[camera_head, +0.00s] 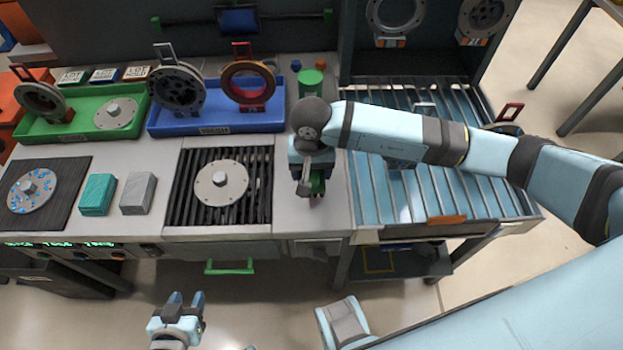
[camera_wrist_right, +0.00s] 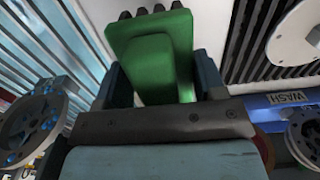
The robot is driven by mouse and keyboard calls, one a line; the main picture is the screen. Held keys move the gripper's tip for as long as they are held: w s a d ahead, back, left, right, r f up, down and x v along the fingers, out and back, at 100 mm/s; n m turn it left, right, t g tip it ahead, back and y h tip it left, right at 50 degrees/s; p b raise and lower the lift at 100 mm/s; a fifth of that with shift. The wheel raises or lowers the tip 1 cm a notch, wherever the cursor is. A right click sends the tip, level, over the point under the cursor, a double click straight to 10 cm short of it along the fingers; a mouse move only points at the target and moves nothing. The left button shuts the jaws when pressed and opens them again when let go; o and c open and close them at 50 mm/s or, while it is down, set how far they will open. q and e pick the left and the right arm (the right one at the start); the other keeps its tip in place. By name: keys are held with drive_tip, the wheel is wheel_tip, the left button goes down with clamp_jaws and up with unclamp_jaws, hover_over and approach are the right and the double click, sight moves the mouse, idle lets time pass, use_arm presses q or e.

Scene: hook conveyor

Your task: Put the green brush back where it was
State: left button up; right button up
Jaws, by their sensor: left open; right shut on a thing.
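The green brush (camera_wrist_right: 152,55) is between the fingers of my right gripper (camera_wrist_right: 165,85) in the right wrist view. Its dark bristle tufts show at its far end. In the head view only a small green part of the brush (camera_head: 318,184) shows below my right gripper (camera_head: 310,188), over the bare counter strip between the black grate and the roller conveyor. I cannot tell whether the brush touches the counter. My left gripper (camera_head: 186,300) is open and empty, in front of the counter over the floor.
A black grate (camera_head: 180,208) carrying a round metal disc (camera_head: 221,182) lies left of the brush. A blue tray (camera_head: 270,124) with ring parts and a green canister (camera_head: 311,80) stand behind. The roller conveyor (camera_head: 366,205) is to the right. Teal (camera_head: 97,194) and grey blocks (camera_head: 138,193) lie further left.

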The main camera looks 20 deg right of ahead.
wheel_tip(320, 180, down, 5)
drive_tip(key=shift+f, duration=0.3)
drive_tip(key=o, duration=0.8)
drive_tip(key=shift+r, duration=0.1)
drive_tip(key=shift+o, duration=0.2)
drive_tip(key=shift+r, duration=0.1)
drive_tip(key=shift+r+p, duration=0.25)
drive_tip(key=shift+p, duration=0.05)
wheel_tip(320, 180, up, 10)
drive_tip(key=shift+r+b, duration=0.25)
drive_tip(key=shift+b, duration=0.45)
drive_tip(key=shift+r, duration=0.6)
